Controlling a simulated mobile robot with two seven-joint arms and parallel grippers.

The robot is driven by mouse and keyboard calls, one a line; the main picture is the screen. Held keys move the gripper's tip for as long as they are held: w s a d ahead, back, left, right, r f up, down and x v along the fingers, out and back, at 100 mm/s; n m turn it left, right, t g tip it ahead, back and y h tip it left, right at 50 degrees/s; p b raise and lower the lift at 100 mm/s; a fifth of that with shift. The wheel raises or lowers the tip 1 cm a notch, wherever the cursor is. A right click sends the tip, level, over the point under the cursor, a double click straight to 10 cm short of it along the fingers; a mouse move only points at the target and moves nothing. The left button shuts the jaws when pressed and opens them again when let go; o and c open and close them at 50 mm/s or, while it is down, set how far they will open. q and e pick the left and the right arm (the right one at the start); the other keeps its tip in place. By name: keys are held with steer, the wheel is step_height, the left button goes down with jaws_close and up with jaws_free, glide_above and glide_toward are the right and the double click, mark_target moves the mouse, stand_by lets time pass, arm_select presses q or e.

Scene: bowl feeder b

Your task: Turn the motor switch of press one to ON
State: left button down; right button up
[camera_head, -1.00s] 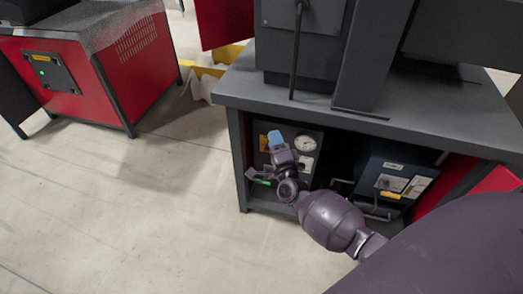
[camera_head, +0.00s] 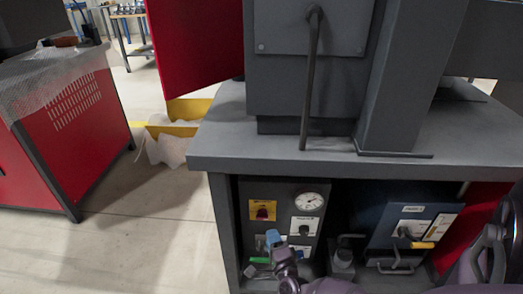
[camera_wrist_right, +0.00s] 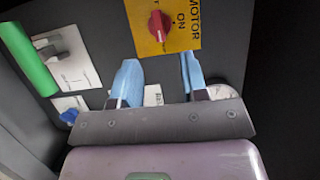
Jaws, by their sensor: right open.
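The motor switch (camera_head: 263,210) is a red knob on a yellow plate, on a dark control panel (camera_head: 285,188) under the press's grey top. In the right wrist view the red knob (camera_wrist_right: 158,26) is near the top, beside the words MOTOR and ON, seen sideways. The knob's exact setting is hard to read. My right gripper (camera_head: 273,240) is just below the yellow plate in the head view. Its blue fingers (camera_wrist_right: 160,78) are apart and empty, with the knob beyond their tips, not between them. My left gripper is not in view.
A round gauge (camera_head: 309,201) and white-labelled controls share the panel. A green handle (camera_wrist_right: 28,58) is at the left of the wrist view. A blue box (camera_head: 410,220) stands right of the panel. The grey worktop (camera_head: 225,150) overhangs the bay.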

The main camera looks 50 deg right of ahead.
mark_target(263, 219)
steer(key=shift+b+x, duration=0.95)
steer(key=shift+x, duration=3.1)
steer(key=c, duration=0.6)
